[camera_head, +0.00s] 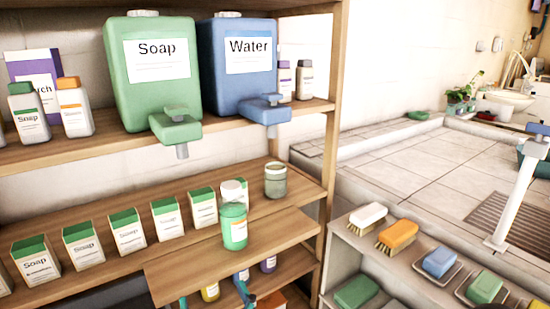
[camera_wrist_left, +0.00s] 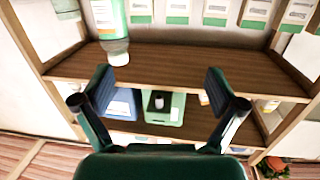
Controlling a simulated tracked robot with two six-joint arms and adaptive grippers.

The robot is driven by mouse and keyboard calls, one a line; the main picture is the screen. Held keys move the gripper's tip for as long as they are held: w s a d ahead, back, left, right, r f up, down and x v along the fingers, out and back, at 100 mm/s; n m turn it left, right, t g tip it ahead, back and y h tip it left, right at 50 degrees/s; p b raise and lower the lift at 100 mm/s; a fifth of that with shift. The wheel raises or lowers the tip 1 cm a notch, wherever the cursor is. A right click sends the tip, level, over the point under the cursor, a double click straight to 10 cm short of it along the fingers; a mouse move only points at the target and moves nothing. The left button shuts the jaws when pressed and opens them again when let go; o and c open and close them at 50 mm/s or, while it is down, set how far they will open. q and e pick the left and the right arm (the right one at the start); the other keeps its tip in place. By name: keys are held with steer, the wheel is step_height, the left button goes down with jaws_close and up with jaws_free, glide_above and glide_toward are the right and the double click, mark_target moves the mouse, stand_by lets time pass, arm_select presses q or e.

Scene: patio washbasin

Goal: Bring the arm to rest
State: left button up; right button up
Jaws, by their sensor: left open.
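My left gripper (camera_wrist_left: 161,92) is open in the left wrist view, with its two dark green fingers wide apart and nothing between them. In the head view only small teal parts of it (camera_head: 243,289) show, low down below the front edge of the jutting wooden board, which hides much of it. My right gripper is in neither view.
A green bottle (camera_head: 234,226) with a white cap and a glass jar (camera_head: 275,180) stand on the middle shelf (camera_head: 300,192), beside a row of soap boxes (camera_head: 130,232). Green Soap (camera_head: 150,80) and blue Water (camera_head: 238,85) dispensers stand above. Brushes (camera_head: 397,235) lie on the right-hand shelf.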

arm_select(q)
steer(key=w+a+f+g, duration=0.1)
steer(key=a+f+g, duration=0.1)
steer(key=a+f, duration=0.6)
steer(key=w+a+f+g, duration=0.15)
steer(key=a+f, duration=0.35)
steer(key=f, duration=0.5)
steer(key=s+a+f+m+g+h, duration=0.1)
steer(key=s+f+g+h, duration=0.2)
steer(key=f, duration=0.9)
steer(key=s+d+f+g+h, duration=0.35)
steer(key=s+f, duration=0.25)
steer(key=f, duration=0.2)
steer(key=s+d+f+m+g+h, duration=0.25)
steer(key=s+d+g+h, duration=0.2)
steer(key=s+d, duration=0.5)
step_height(320, 180, up, 16)
steer(key=s+p, duration=0.1)
steer(key=p, duration=1.5)
steer(key=shift+a+n+h, duration=0.3)
steer(key=shift+n, duration=0.15)
steer(key=shift+s, duration=0.1)
